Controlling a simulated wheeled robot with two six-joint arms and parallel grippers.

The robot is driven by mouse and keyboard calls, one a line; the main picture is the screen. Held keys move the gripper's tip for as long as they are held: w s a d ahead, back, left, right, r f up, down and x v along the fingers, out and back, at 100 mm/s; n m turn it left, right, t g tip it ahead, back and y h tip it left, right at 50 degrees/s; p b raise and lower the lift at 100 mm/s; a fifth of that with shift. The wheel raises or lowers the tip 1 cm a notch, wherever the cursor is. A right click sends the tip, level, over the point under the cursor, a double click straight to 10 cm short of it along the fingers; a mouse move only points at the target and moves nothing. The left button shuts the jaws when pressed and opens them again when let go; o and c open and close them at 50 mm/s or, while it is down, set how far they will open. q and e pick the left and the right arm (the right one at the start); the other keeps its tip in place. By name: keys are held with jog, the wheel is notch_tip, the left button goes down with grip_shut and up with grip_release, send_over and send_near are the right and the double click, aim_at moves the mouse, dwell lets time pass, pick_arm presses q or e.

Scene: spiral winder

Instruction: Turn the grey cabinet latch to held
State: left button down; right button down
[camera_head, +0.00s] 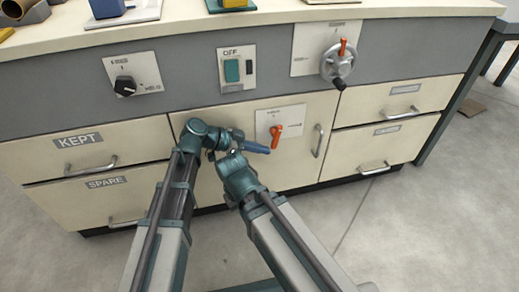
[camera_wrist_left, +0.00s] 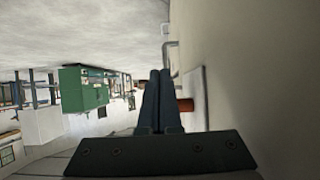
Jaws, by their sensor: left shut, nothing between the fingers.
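The cabinet latch is an orange-red lever (camera_head: 277,134) on a white plate (camera_head: 292,116) on the cream middle door. It points down and slightly left. My left gripper (camera_head: 264,150) is shut and empty, its blue fingers just left of and below the lever's lower end. In the left wrist view the shut fingers (camera_wrist_left: 160,76) lie beside the orange lever (camera_wrist_left: 186,105), which they partly cover; contact cannot be told. My right arm's end (camera_head: 238,176) is just below the left gripper; its fingers cannot be made out.
A door handle (camera_head: 318,141) is right of the latch. Above are a black knob (camera_head: 125,86), a green switch (camera_head: 232,71) and a handwheel (camera_head: 337,62). Drawers with handles flank the door, including KEPT (camera_head: 78,141). Open floor (camera_head: 400,230) lies in front at right.

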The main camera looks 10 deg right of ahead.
pick_arm(q)
jog(key=d+f+h+b, duration=0.1)
jog(key=b, duration=0.2)
jog(key=shift+f+h, duration=0.1)
jog(key=shift+h, duration=0.2)
jog(key=shift+b, duration=0.3)
jog(key=p+v, duration=0.5)
jog(key=v, duration=0.8)
jog(key=shift+a+r, duration=0.2)
jog(key=shift+a, duration=0.1)
